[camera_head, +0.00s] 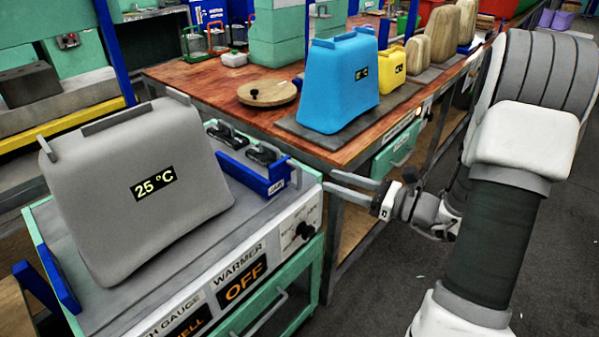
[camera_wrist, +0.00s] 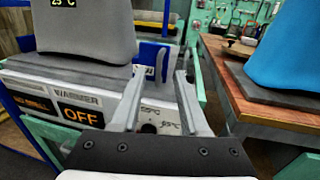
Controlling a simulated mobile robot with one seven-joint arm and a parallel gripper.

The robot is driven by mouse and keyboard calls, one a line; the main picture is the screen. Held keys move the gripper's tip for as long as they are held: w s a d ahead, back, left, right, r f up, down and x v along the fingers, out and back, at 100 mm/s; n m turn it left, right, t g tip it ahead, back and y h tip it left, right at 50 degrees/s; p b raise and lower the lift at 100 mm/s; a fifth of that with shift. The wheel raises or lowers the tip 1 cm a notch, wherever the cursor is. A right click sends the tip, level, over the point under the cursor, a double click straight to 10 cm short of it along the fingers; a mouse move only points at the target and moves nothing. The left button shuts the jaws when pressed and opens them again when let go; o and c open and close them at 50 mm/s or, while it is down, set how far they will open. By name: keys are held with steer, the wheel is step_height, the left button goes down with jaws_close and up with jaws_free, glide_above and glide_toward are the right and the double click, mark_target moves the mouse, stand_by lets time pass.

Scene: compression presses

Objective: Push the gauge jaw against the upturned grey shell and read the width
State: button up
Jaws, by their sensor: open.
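The grey shell (camera_head: 135,190) stands upturned, wide end down, on the grey top of the gauge bench (camera_head: 105,318); its label reads 25 °C. It also shows in the wrist view (camera_wrist: 85,38). A blue jaw (camera_head: 265,183) stands at the bench's right, with a visible gap to the shell. Other blue plates (camera_head: 62,288) stand by the shell's left side. My gripper (camera_head: 328,181) is open and empty, just right of the blue jaw. Its two fingers (camera_wrist: 160,76) point toward the bench in the wrist view. The gauge display (camera_head: 190,325) is partly cut off, seemingly ending in "SHELL".
The warmer display (camera_head: 243,287) reads OFF, with a dial (camera_head: 305,230) beside it. A wooden table (camera_head: 215,85) behind holds a blue shell (camera_head: 340,85), a yellow shell (camera_head: 391,68), wooden forms and a round lid (camera_head: 267,93). Floor is free at right.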

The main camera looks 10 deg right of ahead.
mark_target(299, 169)
steer(key=b+x, duration=0.1)
steer(key=x, duration=0.8)
steer(key=shift+w+a+b, duration=0.25)
steer(key=shift+a+b, duration=0.05)
steer(key=shift+c, duration=0.3)
jaws_close()
